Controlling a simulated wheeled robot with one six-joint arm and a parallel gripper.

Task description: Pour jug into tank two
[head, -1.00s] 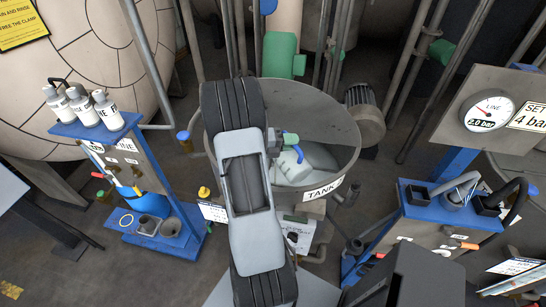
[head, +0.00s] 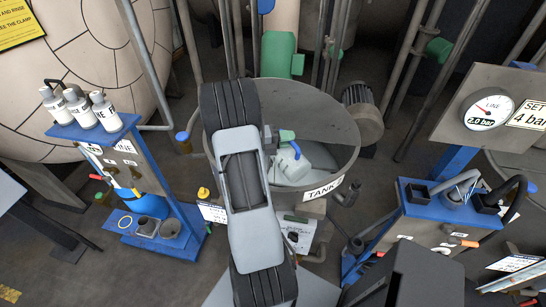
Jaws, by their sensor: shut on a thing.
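The tank (head: 335,163) is a round open grey metal vessel at the centre, with pale liquid low inside. Its front label reads "TANK"; no number is readable. A pale jug (head: 289,165) with a blue and green part at its upper end is over the tank opening, inside the rim as seen from above. It looks tilted; whether liquid is flowing out cannot be told. My gripper (head: 277,143) is shut on the jug at its upper left. My arm hides the left part of the tank, and the fingers are mostly hidden.
A blue stand (head: 150,165) with white bottles (head: 81,108) on top is at left. A blue-topped stand (head: 455,207) with dark containers is at right, below a pressure gauge (head: 488,109). A motor (head: 363,112) and pipes stand close behind the tank.

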